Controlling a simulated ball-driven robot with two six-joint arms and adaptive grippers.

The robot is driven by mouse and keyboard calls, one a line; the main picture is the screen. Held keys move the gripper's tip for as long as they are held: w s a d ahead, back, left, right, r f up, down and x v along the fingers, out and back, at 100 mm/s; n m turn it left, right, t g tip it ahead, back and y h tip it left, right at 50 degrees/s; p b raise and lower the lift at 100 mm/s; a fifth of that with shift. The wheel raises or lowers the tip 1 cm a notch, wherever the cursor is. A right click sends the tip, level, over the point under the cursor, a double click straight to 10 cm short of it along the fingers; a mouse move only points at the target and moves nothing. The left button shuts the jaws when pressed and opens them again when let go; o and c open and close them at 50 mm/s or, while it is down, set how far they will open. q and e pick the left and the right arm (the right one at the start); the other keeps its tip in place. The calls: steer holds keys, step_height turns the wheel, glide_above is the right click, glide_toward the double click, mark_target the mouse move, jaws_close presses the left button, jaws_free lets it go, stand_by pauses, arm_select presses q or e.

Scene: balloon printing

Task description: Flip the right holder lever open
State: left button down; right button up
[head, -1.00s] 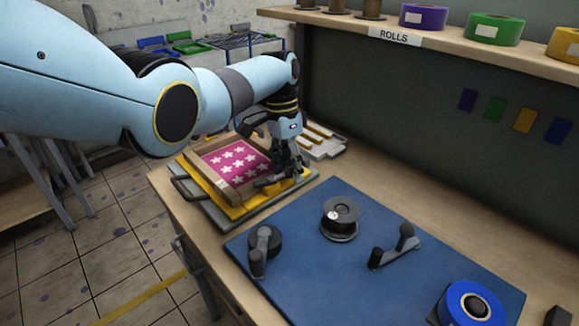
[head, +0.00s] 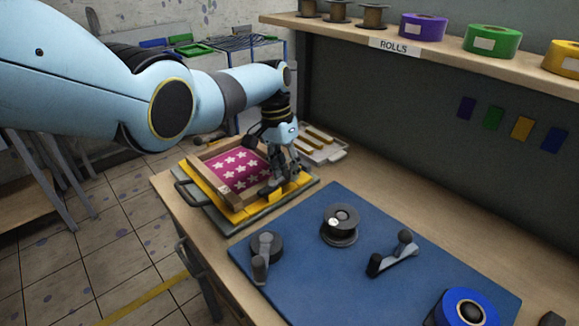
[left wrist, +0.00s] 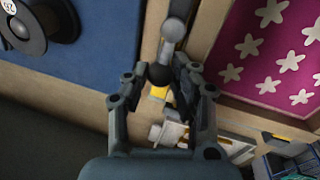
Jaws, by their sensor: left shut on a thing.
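The right holder lever (left wrist: 160,75) is a grey arm with a dark round knob, seen in the left wrist view. It belongs to the printing press, whose wooden frame (head: 197,167) surrounds a magenta screen with white stars (head: 240,170) on a yellow and grey base. My left gripper (left wrist: 160,78) is shut on the lever's knob end, with a finger on each side. In the head view my left gripper (head: 280,188) is at the frame's right front corner and hides most of the lever. My right gripper is in neither view.
A blue mat (head: 330,285) lies in front, with a black spool (head: 340,222), two small lever-like parts and a blue roll (head: 465,308). A white tray (head: 325,148) stands behind the gripper. A shelf of rolls (head: 440,40) is above. Bare table shows right of the press.

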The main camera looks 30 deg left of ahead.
arm_select(q)
steer(key=c, duration=1.3)
jaws_free()
steer(key=shift+o, duration=1.2)
steer(key=shift+w+a, duration=0.1)
steer(key=shift+r, duration=0.15)
step_height(320, 180, up, 12)
steer(key=a, duration=0.2)
steer(key=shift+a+f, duration=0.15)
steer(key=shift+f, duration=0.1)
steer(key=shift+w, duration=0.1)
